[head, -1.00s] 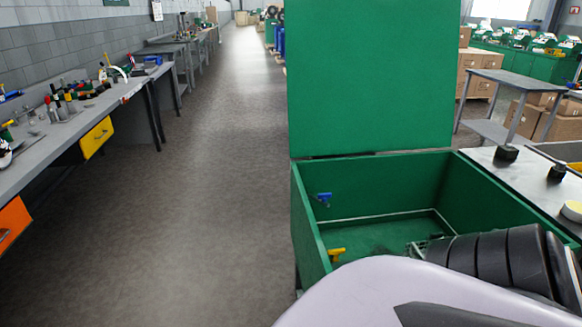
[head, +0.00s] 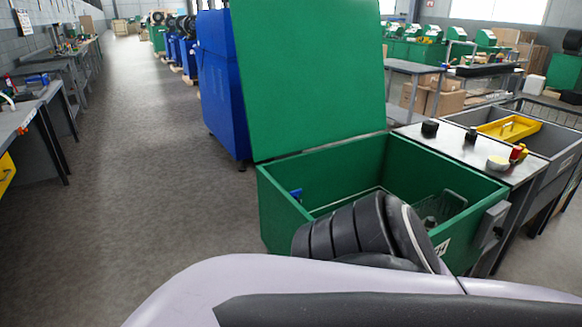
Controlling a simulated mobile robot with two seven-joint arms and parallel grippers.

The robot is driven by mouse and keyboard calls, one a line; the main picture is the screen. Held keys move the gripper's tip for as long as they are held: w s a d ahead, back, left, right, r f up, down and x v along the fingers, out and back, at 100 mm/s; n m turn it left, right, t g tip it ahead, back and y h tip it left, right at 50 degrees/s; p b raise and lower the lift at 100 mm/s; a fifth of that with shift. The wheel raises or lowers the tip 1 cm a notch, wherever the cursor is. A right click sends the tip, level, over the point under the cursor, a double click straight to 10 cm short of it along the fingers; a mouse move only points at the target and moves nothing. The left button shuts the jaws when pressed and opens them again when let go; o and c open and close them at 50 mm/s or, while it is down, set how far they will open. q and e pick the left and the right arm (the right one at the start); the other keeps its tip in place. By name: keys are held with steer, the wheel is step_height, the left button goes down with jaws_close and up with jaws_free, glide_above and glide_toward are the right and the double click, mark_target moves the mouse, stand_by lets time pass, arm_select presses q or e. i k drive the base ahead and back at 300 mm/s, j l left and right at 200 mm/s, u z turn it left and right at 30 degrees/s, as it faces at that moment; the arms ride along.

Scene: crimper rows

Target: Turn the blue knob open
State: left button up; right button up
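The blue knob (head: 297,193) is small and sits at the inner left wall of an open green bin (head: 278,213) in the head view. It is too small to tell which way its handle is turned. Neither of my grippers can be made out. A black ribbed part, likely my own arm, covers the front of the bin and hides much of its inside. The yellow knob lower on the same wall is hidden now.
The bin's green lid (head: 310,80) stands raised at the back. A blue cabinet (head: 221,85) stands behind it. A metal-topped bench (head: 465,148) with black knobs adjoins on the right, beside a grey cart holding a yellow tray (head: 509,128). The floor on the left is clear.

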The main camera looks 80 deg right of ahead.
mark_target(295, 194)
steer(key=i+z, duration=0.2)
steer(key=z, duration=0.15)
steer(key=i+z, duration=0.2)
steer(key=z, duration=0.2)
steer(key=i+j+z, duration=0.1)
steer(key=z, duration=0.25)
steer(key=i+z, duration=0.15)
steer(key=z, duration=0.35)
steer(key=i+z, duration=0.2)
steer(key=z, duration=0.25)
steer(key=i+z, duration=0.2)
steer(key=z, duration=0.3)
steer(key=i+j+z, duration=0.1)
steer(key=z, duration=0.35)
steer(key=i+j+z, duration=0.1)
steer(key=j+z, duration=0.2)
steer(key=z, duration=0.2)
